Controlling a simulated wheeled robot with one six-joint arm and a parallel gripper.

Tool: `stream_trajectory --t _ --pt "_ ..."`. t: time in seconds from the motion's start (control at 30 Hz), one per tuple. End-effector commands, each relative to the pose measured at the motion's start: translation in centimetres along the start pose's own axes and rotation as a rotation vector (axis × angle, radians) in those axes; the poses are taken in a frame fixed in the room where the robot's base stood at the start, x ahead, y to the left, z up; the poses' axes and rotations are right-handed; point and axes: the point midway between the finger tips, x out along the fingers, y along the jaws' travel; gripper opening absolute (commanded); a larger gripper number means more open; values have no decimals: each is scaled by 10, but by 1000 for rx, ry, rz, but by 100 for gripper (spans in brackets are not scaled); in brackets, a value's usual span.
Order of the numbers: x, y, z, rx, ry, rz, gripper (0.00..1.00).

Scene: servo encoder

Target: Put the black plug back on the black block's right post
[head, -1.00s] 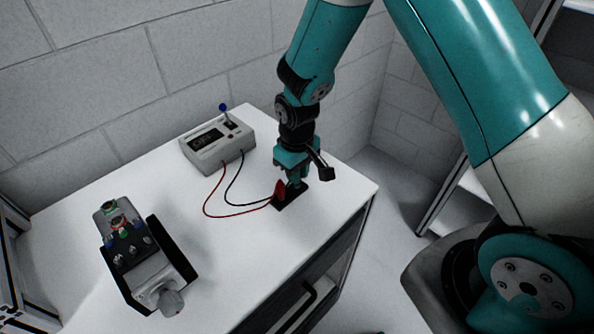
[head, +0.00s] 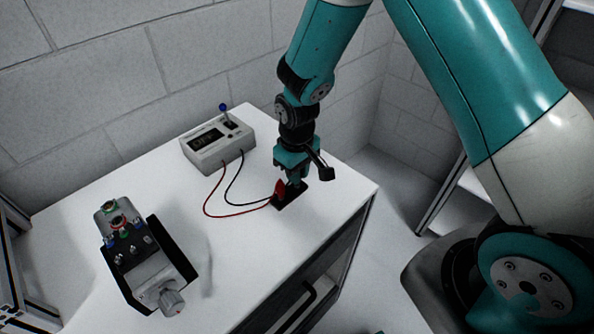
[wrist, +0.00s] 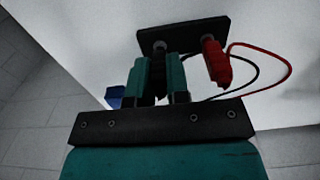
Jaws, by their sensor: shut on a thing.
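The black block (head: 287,203) lies on the white table near its right edge, below my gripper (head: 293,183). My gripper is shut on the black plug (wrist: 160,64), which sits between its two teal fingers in the wrist view. The plug's end is at a grey post on the black block (wrist: 184,35); I cannot tell if it is fully seated. The red plug (head: 280,187) stands on the block's other post, beside the fingers, and also shows in the wrist view (wrist: 215,62). In the head view, the fingers hide most of the black plug.
A grey meter box (head: 218,146) with a display and a blue-knobbed lever stands at the back. Red (head: 232,215) and black leads run from it to the plugs. A servo device (head: 145,255) stands at the left front.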

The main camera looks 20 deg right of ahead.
Motion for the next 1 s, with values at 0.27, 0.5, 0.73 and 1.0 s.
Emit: stream_trajectory --t 0.27,0.5,0.73,1.0 --pt "0 0 0 0 0 0 0" --pt "2 0 0 0 0 0 0" --pt "3 0 0 0 0 0 0" --pt "3 0 0 0 0 0 46"
